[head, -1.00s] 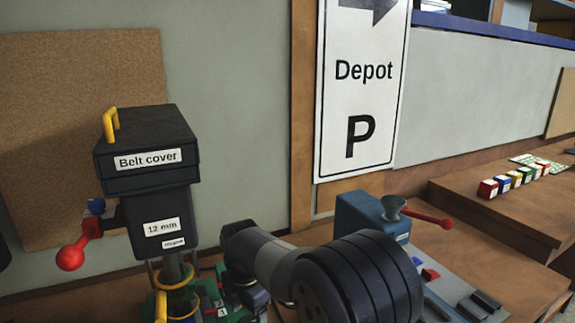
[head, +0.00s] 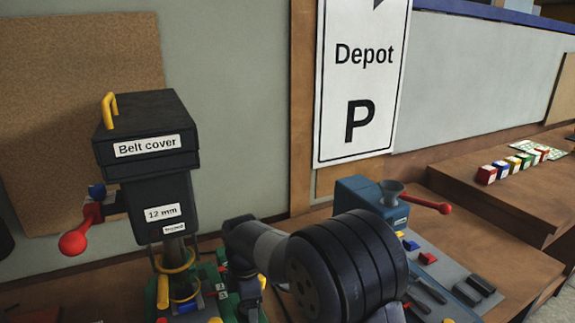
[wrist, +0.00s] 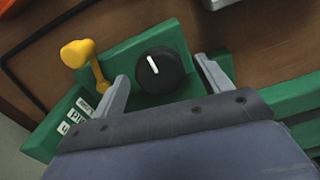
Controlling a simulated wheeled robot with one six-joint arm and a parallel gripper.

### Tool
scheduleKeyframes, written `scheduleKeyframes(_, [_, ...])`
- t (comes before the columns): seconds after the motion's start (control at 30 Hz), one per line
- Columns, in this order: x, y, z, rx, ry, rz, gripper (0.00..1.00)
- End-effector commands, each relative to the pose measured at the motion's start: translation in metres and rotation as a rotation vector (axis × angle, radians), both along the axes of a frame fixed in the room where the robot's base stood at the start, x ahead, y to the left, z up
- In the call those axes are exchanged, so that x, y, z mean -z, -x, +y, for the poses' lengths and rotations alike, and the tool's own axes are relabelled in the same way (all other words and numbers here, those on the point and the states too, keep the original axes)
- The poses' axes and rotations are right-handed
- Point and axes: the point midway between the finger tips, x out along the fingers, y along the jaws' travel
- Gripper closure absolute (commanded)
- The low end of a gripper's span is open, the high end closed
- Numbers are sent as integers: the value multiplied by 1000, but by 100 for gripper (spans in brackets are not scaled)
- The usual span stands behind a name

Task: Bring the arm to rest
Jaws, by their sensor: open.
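My gripper (wrist: 165,72) is open, with its two grey fingers apart and nothing held between them. Beyond the fingers in the wrist view is a black round knob (wrist: 160,75) with a white mark, on a green housing. A yellow lever (wrist: 86,60) stands to the left of the left finger. In the head view my arm (head: 345,265) reaches left from the lower middle towards the green machine base (head: 215,275). The gripper fingers are not clear there.
A drill press (head: 150,160) with a red-knobbed handle (head: 75,242) stands at left. A blue machine (head: 358,208) with a red lever is right of my arm. Small coloured blocks (head: 510,165) line the right bench. A Depot sign (head: 360,85) hangs behind.

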Motion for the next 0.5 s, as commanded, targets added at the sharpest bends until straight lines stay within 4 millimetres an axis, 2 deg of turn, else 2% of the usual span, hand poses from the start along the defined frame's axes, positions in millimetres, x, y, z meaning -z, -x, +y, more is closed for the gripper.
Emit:
scheduleKeyframes(0.33, [0,0,0,-15,0,0,27])
scheduleKeyframes(0.5, [0,0,0,-94,0,0,27])
